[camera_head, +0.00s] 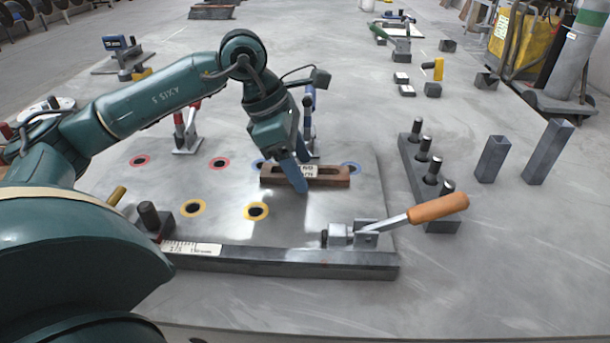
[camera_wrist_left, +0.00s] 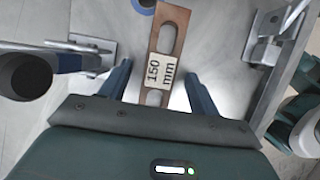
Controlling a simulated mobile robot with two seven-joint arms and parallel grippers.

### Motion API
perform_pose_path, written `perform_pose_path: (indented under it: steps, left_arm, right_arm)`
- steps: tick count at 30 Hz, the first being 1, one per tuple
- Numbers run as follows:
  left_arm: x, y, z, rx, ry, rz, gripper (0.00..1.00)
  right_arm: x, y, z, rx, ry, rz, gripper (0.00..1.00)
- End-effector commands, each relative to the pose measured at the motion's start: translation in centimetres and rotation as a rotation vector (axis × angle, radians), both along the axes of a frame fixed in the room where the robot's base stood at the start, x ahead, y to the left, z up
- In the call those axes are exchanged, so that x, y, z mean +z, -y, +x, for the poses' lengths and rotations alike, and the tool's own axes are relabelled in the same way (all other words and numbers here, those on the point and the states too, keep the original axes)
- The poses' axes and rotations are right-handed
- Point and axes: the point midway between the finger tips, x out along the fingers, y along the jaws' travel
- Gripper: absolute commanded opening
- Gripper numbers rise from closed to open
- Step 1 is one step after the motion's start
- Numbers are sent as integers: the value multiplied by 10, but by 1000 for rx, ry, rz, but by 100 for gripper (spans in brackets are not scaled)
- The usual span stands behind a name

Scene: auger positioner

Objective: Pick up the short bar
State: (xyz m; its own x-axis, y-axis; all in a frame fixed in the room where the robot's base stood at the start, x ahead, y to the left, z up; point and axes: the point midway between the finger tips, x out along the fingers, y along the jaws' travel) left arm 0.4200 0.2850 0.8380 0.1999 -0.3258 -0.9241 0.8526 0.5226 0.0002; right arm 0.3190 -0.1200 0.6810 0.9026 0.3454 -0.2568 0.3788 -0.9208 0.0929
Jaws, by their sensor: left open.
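The short bar (camera_head: 334,180) is a brown slotted bar lying on the grey plate, with a white label. In the left wrist view the bar (camera_wrist_left: 166,45) shows its label reading 150 mm and a slot on each side of the label. My right gripper is not in view.
The grey plate (camera_head: 225,232) has holes ringed in red, yellow and blue. An orange-handled clamp (camera_head: 438,208) sits at its front right, with red and blue clamps behind. A block with several pegs (camera_head: 412,165) and two square posts (camera_head: 492,158) stand to the right.

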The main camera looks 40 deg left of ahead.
Motion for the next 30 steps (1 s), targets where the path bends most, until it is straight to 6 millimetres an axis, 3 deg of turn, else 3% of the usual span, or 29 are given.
perform_pose_path:
  steps: [4,26,30]
  left_arm:
    - [1,0,0,0,0,0,61]
    - [1,0,0,0,0,0,1]
    - [2,0,0,0,3,-1,0]
  right_arm:
    - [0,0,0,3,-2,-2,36]
    - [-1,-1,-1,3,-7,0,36]
    - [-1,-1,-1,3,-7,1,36]
